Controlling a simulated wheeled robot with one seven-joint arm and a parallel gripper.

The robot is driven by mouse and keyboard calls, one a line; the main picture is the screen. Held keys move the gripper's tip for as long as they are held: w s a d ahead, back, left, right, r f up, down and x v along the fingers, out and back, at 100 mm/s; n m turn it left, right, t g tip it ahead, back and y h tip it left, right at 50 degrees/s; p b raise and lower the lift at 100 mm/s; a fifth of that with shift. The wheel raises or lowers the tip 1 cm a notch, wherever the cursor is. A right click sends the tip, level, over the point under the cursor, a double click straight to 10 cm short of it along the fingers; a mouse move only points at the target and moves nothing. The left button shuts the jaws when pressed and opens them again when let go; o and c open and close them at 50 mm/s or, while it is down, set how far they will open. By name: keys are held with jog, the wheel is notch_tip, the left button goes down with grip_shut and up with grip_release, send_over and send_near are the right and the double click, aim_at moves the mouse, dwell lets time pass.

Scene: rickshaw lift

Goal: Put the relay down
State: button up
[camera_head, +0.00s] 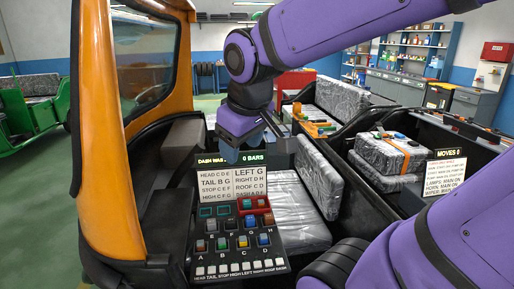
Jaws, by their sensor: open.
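My gripper (240,148) hangs above the back of the dash panel (215,264), pointing down. It is open, and its fingers are partly hidden by the wrist. I see no relay between them, but the view is too small to be sure. Small coloured relay blocks sit in the panel: a teal one (205,211) at the left, a blue one (249,221) near the middle and a yellow one (242,241) in the lower row. A red-framed holder (255,203) at the panel's upper right holds small blocks. Which block is the relay, I cannot tell.
The orange rickshaw frame (95,130) rises at left. Wrapped seats (298,215) lie right of the panel. A "MOVES 0" sign (447,154) stands at right. My arm crosses the right side.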

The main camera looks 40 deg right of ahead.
jog(key=s+a+r+m+t+y, duration=0.1)
jog(key=s, duration=0.5)
jog(key=shift+s+a+r+m, duration=0.15)
jog(key=shift+a+r+m, duration=0.15)
jog(key=shift+m, duration=0.1)
dwell(0.8)
